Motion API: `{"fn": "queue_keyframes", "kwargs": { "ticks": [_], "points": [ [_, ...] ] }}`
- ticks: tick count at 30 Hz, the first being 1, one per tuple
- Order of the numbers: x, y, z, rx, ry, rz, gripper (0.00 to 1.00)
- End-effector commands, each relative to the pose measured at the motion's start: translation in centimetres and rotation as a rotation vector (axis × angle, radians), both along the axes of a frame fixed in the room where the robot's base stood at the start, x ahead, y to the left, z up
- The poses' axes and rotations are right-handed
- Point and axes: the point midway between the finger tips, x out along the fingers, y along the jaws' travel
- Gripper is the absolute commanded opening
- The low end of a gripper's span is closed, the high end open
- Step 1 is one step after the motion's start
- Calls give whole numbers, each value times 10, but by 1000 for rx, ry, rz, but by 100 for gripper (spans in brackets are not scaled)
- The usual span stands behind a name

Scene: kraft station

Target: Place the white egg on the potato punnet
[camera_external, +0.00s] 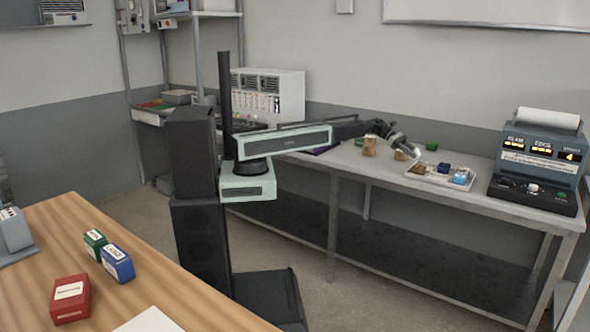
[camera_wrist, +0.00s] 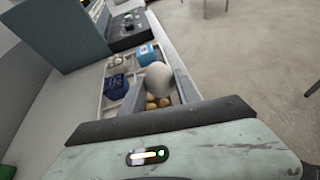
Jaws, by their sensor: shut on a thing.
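The white egg (camera_wrist: 158,77) is between the two fingers of my gripper (camera_wrist: 157,90) in the wrist view, and the jaws are shut on it. In the external view my gripper (camera_external: 402,150) is over the left end of the tray (camera_external: 438,180) on the grey bench, with brown potatoes (camera_external: 418,168) close by. I cannot tell whether the egg touches the potatoes.
The tray also holds a dark blue item (camera_wrist: 117,86), a light blue box (camera_wrist: 148,54) and pale round things (camera_wrist: 115,60). A brown block (camera_external: 369,147) and a green item (camera_external: 432,146) stand on the bench (camera_external: 480,196). A grey machine (camera_external: 538,165) stands right of the tray.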

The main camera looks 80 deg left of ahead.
Motion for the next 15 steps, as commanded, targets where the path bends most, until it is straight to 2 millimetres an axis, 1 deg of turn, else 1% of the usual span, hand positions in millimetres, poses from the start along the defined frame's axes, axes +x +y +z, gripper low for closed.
{"fn": "queue_keyframes", "kwargs": {
  "ticks": [1, 3, 9, 11, 12, 15],
  "points": [
    [13, 1, -2, 0, 0, -1, 15],
    [20, 2, -2, 0, 0, -1, 15],
    [24, 2, -2, 0, 0, 1, 15],
    [30, 3, -3, 0, 0, 1, 15],
    [35, 3, -6, 0, 0, 1, 15],
    [31, 2, -31, 0, 0, 1, 15]
  ]
}}
